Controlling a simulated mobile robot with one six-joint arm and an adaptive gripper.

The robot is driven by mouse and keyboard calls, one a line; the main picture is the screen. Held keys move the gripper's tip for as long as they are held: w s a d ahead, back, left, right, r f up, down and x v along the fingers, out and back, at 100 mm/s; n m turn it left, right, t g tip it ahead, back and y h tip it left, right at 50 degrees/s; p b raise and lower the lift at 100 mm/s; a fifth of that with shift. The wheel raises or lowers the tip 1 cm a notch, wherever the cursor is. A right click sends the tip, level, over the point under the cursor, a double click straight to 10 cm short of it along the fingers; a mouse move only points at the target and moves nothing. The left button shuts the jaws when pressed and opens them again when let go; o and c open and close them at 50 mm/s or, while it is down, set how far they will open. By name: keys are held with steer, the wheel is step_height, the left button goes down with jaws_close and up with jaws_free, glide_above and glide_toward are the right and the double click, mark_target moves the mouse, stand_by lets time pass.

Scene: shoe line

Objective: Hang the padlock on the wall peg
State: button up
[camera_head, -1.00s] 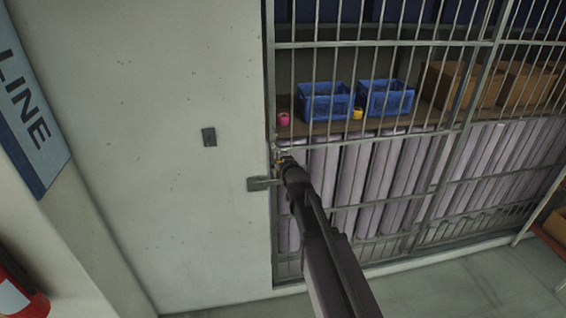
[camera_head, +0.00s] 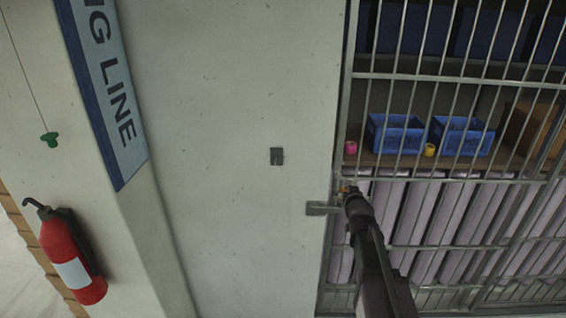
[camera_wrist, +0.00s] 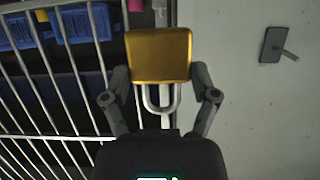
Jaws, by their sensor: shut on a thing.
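The padlock, with a brass-coloured body and a pale metal shackle, shows in the wrist view (camera_wrist: 159,55). My gripper (camera_wrist: 160,76) is shut on it, one fingertip at each side of the lower body. The shackle points back toward my gripper's palm. In the head view my gripper (camera_head: 347,192) is at the cage's left edge, and the padlock is too small to make out well.
A barred cage (camera_head: 400,76) stands to the right, with blue crates (camera_head: 396,134) on a shelf behind the bars. A fire extinguisher (camera_head: 72,255) and a sign (camera_head: 105,85) are at the left. The wall around the peg is clear.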

step_height(320, 180, down, 12)
steer(key=b, duration=1.2)
